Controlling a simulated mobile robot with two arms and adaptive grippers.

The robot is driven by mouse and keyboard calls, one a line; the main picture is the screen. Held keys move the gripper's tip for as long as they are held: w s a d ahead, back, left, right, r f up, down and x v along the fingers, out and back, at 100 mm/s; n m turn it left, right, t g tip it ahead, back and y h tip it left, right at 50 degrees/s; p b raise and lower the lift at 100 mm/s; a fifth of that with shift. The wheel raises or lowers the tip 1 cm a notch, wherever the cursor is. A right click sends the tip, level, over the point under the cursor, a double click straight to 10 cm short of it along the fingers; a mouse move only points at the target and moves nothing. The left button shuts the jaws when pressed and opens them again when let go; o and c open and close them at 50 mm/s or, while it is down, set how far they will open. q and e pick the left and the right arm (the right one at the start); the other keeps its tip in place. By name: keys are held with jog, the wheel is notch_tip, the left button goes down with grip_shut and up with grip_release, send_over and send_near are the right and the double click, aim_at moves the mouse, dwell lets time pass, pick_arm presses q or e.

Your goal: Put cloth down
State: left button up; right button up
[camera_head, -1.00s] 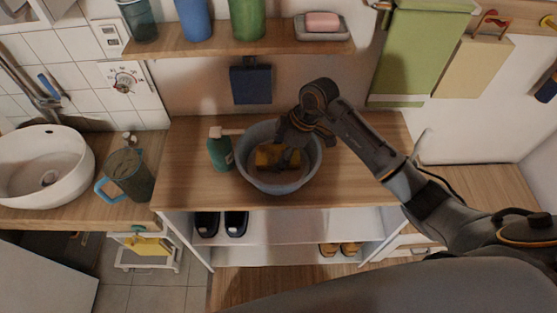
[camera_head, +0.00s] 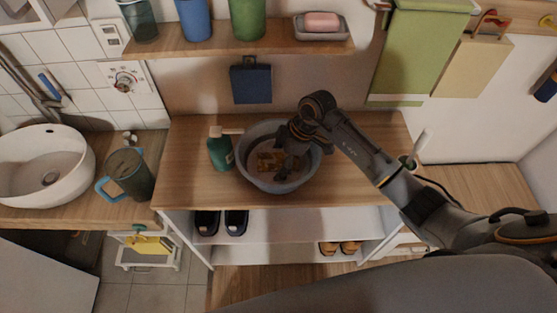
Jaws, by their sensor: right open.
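Part of the basin's right side is hidden by the gripper. My left gripper is not in view.
A green pump bottle (camera_head: 221,152) stands close left of the basin. A grey pitcher (camera_head: 130,174) and white sink (camera_head: 42,166) are further left. A shelf (camera_head: 270,46) with cups and a soap dish hangs above.

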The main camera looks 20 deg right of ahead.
jog(key=b+v, duration=0.1)
jog(key=v, duration=1)
jog(key=shift+d+r, duration=0.2)
jog(key=shift+r, duration=0.1)
